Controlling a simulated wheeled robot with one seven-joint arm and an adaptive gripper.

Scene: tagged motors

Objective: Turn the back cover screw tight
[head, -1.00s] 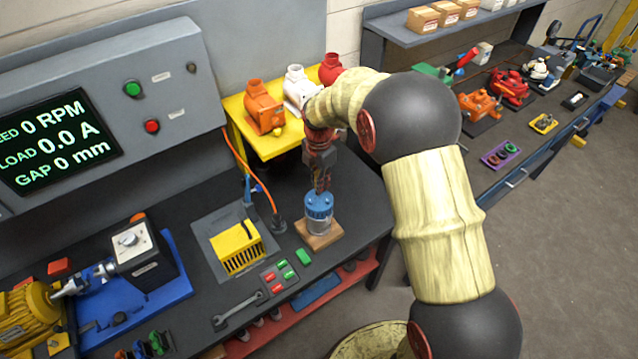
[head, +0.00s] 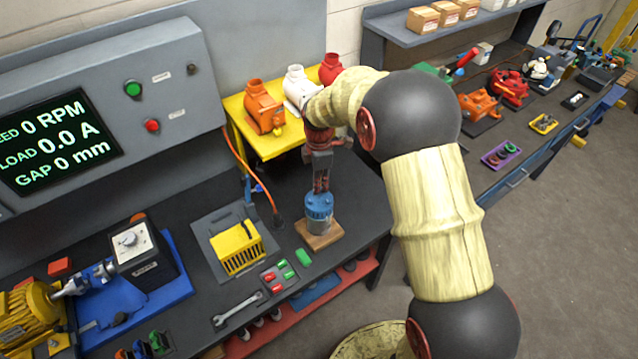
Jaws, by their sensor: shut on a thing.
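A blue ribbed cap (head: 319,204) sits on a clear jar-like body (head: 320,225), which stands on a wooden block (head: 320,238) near the bench's right end. My gripper (head: 320,191) points straight down from above and is shut on the top of the blue cap. The fingertips are small in view, so the exact contact is hard to see. I cannot make out a separate screw on a back cover. A yellow motor (head: 32,318) lies at the lower left, coupled to a dark box (head: 148,258) on a blue plate (head: 178,288).
Behind, a yellow stand (head: 278,146) holds orange, white and red housings. An orange cable runs down nearby.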

